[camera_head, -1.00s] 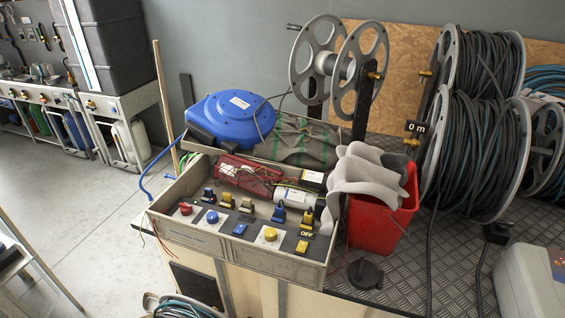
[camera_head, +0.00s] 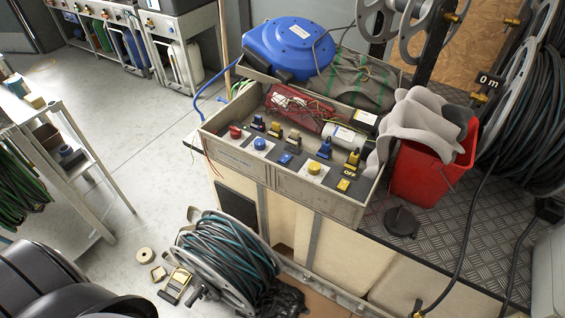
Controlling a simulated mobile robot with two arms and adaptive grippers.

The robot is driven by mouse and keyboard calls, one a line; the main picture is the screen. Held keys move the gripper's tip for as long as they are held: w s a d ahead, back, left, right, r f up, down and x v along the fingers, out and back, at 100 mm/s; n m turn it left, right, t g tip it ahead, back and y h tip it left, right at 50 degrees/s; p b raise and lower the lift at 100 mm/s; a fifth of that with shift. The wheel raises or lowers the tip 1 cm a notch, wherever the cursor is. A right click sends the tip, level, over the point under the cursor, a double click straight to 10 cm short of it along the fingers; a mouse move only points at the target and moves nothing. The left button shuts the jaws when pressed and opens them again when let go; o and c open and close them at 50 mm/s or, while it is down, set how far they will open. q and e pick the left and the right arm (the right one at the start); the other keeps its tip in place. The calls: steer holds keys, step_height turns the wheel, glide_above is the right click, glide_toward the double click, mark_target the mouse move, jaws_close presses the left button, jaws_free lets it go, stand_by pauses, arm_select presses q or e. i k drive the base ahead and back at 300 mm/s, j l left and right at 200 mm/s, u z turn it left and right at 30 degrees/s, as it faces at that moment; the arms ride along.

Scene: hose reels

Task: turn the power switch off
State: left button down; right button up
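I cannot tell which position this switch is in. Neither of my grippers shows in this view.
A red bucket (camera_head: 425,180) with a grey cloth stands right of the box, and a blue hose reel (camera_head: 289,47) behind it. A wound cable reel (camera_head: 228,262) lies on the floor in front. A shelf trolley (camera_head: 75,185) stands left; open floor lies between.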

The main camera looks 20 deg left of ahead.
mark_target(235, 132)
steer(key=j+u, duration=1.1)
steer(key=j, duration=0.15)
